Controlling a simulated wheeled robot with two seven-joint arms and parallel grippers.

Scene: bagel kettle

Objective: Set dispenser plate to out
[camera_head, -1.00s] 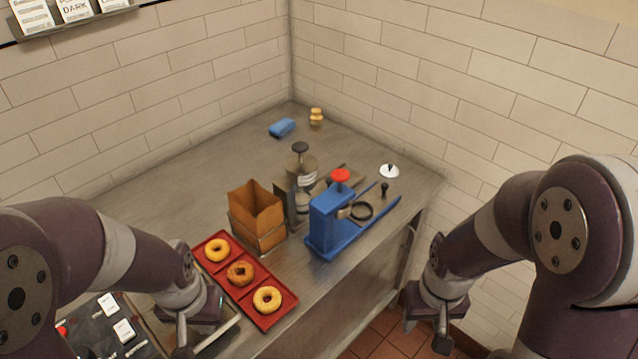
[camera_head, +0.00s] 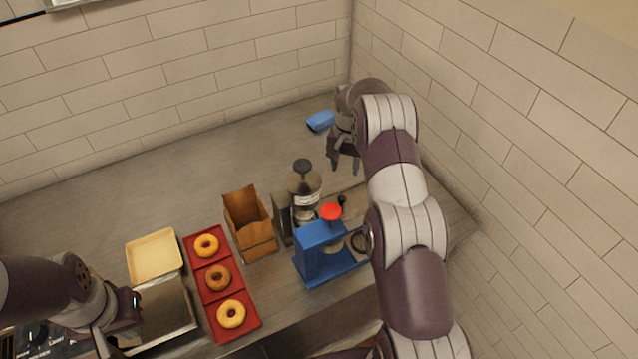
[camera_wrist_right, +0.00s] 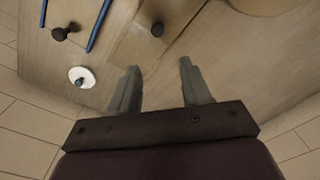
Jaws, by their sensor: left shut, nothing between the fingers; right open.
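The dispenser (camera_head: 304,187) is a grey cylinder with a black top knob, standing behind the blue press in the head view. A flat plate (camera_head: 347,199) extends to its right, partly hidden by the press and my right arm. A small black knob (camera_head: 342,200) stands near it. My left gripper (camera_head: 117,345) is shut and empty at lower left.
The blue press (camera_head: 318,254) with a red knob stands in front of the dispenser. A brown paper bag (camera_head: 246,219), a red tray (camera_head: 213,263) with bagels and a cream tray (camera_head: 154,257) lie to the left. A blue object (camera_head: 320,121) and a white disc (camera_wrist_right: 81,77) are near the right gripper.

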